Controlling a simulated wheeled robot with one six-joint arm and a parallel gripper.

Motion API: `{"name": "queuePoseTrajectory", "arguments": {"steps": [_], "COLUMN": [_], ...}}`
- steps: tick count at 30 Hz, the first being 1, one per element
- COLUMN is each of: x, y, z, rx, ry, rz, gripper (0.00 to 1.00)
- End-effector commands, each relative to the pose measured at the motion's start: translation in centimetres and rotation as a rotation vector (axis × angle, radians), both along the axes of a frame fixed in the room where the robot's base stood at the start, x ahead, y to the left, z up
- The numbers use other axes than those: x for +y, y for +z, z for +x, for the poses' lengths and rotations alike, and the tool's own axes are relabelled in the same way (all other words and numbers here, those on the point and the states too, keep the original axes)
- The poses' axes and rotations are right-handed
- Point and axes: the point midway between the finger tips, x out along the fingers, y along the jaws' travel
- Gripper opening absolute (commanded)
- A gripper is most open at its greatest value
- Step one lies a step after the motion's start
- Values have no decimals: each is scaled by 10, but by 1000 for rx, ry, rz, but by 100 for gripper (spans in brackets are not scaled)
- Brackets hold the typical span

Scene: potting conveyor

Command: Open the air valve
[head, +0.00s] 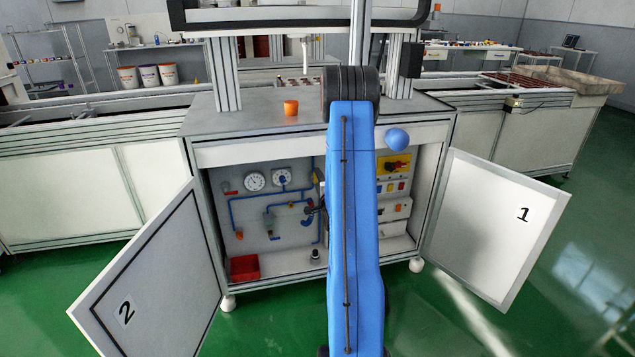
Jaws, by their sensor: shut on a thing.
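The open cabinet shows a grey panel with blue air pipes (240,199), two round gauges and small fittings. My gripper (311,209) is at the right part of the panel, mostly hidden behind my blue arm.
Door 2 (150,290) stands open at the left, door 1 (490,222) at the right. A red bin (244,268) lies on the cabinet floor. A yellow switch panel (397,164) is right of my arm. The green floor in front is clear.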

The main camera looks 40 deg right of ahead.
Motion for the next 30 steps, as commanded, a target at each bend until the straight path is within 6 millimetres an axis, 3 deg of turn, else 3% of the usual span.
{"name": "queuePoseTrajectory", "arguments": {"steps": [18, 19, 21, 30], "x": [-2, -2, -2, -1], "y": [-1, -1, -1, -1], "z": [-2, -2, -1, -1], "rx": [-20, -20, -20, -20], "ry": [-3, -3, -3, -1], "rz": [36, 36, 36, 35], "gripper": [26, 53, 67, 67]}}
